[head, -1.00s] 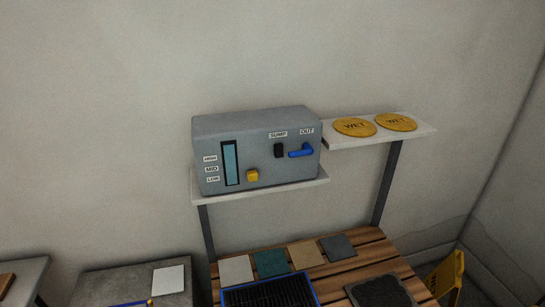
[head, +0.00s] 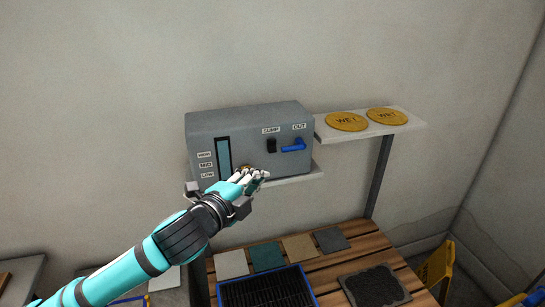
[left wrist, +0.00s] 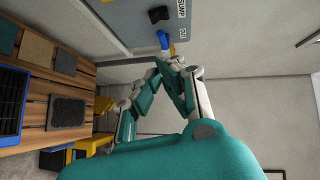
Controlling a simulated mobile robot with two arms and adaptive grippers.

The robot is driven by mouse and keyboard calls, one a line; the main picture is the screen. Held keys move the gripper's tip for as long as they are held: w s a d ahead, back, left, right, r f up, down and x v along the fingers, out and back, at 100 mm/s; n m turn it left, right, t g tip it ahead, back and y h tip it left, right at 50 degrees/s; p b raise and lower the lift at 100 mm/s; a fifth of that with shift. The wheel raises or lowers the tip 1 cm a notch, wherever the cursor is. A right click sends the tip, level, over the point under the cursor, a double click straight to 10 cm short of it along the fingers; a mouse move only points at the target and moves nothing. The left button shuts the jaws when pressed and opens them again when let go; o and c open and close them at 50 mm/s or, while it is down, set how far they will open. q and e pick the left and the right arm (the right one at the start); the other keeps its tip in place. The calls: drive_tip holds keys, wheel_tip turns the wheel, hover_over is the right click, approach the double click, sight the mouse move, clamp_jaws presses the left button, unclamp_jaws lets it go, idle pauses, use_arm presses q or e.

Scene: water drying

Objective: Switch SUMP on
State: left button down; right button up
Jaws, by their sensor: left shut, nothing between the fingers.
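A grey control box (head: 250,120) sits on a white wall shelf. The black SUMP switch (head: 271,146) is on its front face under the SUMP label, left of the blue OUT lever (head: 293,146). My right gripper is not in view.
A second shelf with two yellow WET discs (head: 346,121) is right of the box. Below is a slatted wooden table (head: 300,265) with several coloured tiles, a blue-edged tray (head: 221,297) and a dark mat (head: 375,287). The wall above the box is clear.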

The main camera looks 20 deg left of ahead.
sight(273, 158)
use_arm(q)
drive_tip(key=shift+w, duration=0.15)
drive_tip(key=a+p+x, duration=0.1)
drive_tip(key=x, duration=0.3)
drive_tip(key=a+p+x, duration=0.1)
drive_tip(key=p+x, duration=0.1)
drive_tip(key=x, duration=0.2)
drive_tip(key=a+p+x, duration=0.1)
drive_tip(key=p+x, duration=0.1)
drive_tip(key=x, duration=0.2)
drive_tip(key=shift+w+d+f, duration=0.1)
drive_tip(key=shift+w+f, duration=0.25)
drive_tip(key=shift+w, duration=0.25)
drive_tip(key=shift+f, duration=0.1)
